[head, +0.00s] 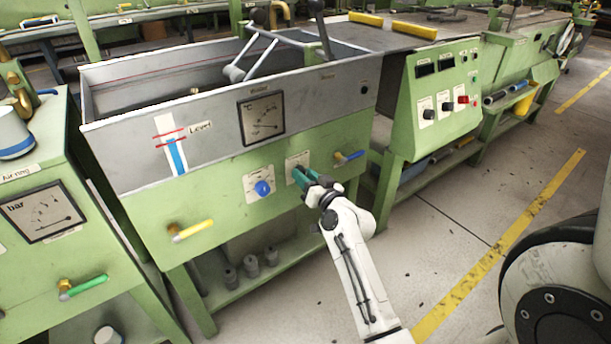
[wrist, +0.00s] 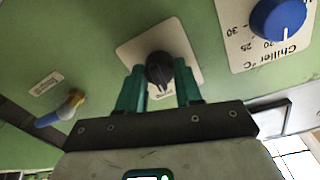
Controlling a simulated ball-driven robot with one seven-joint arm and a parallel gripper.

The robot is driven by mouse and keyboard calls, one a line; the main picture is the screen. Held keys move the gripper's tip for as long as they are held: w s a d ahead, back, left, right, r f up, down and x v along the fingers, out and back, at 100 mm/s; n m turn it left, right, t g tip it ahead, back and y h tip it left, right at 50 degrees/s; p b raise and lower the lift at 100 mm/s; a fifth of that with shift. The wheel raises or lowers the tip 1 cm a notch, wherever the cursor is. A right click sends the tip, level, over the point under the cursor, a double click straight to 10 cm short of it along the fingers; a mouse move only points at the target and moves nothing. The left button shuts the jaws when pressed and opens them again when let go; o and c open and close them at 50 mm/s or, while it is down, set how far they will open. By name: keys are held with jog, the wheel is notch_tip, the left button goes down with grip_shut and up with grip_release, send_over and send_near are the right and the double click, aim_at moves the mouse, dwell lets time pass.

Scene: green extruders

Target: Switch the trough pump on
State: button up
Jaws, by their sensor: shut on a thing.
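A black rotary knob (wrist: 160,70) sits on a pale square plate (wrist: 184,43) on the green trough front. Its narrow pointer end faces down in the wrist view; the plate's lettering is not legible. My gripper (wrist: 159,80) has its two green fingers on either side of the knob, shut on it. In the head view my gripper (head: 299,176) is at the plate (head: 296,159) on the trough (head: 235,160), and it hides the knob there.
A blue chiller dial (head: 262,188) is just left of my gripper; it also shows in the wrist view (wrist: 278,17). A blue-handled valve (head: 350,156) is to the right, a yellow-handled valve (head: 192,230) to the lower left. A control cabinet (head: 437,105) stands further right.

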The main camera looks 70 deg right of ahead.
jog(key=m+p, duration=0.4)
jog(key=m, duration=0.6)
jog(key=shift+d+y+p, duration=0.1)
jog(key=shift+y+p, duration=0.2)
jog(key=shift+p, duration=0.05)
jog(key=shift+m, duration=0.3)
jog(key=o, duration=1)
jog(key=shift+o, duration=0.2)
jog(key=shift+s, duration=0.1)
jog(key=v, duration=1)
jog(key=shift+s+a, duration=0.25)
